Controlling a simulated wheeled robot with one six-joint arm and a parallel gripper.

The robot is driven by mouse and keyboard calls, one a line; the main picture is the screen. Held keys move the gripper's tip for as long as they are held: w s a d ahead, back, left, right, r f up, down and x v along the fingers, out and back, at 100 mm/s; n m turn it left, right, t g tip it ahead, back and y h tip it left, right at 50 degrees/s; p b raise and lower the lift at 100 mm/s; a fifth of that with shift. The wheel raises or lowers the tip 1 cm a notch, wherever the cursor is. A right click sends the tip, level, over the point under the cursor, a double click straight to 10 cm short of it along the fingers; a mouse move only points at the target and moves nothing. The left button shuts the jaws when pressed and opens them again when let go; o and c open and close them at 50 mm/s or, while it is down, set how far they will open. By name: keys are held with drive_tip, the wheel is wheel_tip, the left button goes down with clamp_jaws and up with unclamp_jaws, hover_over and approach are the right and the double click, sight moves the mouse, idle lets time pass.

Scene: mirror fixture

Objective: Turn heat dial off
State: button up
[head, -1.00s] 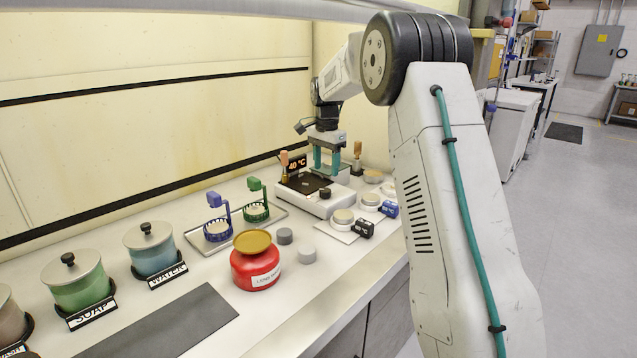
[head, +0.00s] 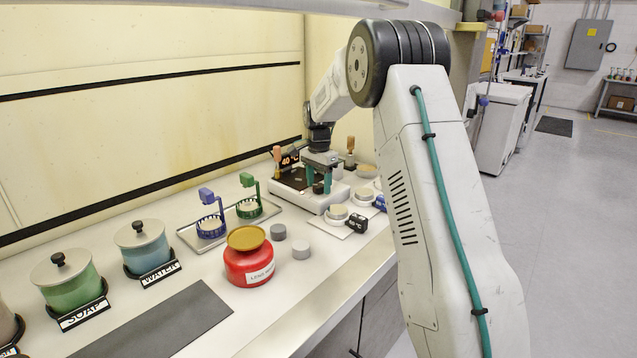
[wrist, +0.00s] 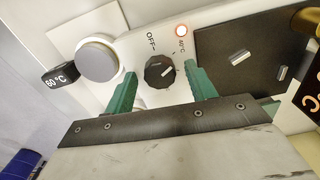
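The heat dial (wrist: 159,71) is a black round knob with a white pointer mark, on the white front of the hot plate (head: 312,201). In the wrist view its pointer is turned away from the printed "OFF" label, on the side toward the "40°C" label, where an orange-ringed light is lit. My gripper (wrist: 157,87) is open, with its green fingers on either side of the dial and a gap on each side. In the head view my gripper (head: 318,181) is low over the front of the hot plate, largely hiding the dial.
A display reading 40 °C (head: 290,158) stands behind the hot plate. A red jar (head: 249,262), grey cylinders (head: 301,250) and a tray (head: 190,237) with blue and green holders are to the left.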

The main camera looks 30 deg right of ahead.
sight(318, 185)
drive_tip(key=c, duration=0.9)
drive_tip(key=shift+n, duration=0.4)
drive_tip(key=n, duration=0.5)
drive_tip(key=shift+a+n, duration=0.1)
drive_tip(key=shift+n, duration=0.2)
drive_tip(key=n, duration=0.5)
drive_tip(key=shift+n, duration=0.3)
drive_tip(key=o, duration=1)
drive_tip(key=shift+r, duration=3.95)
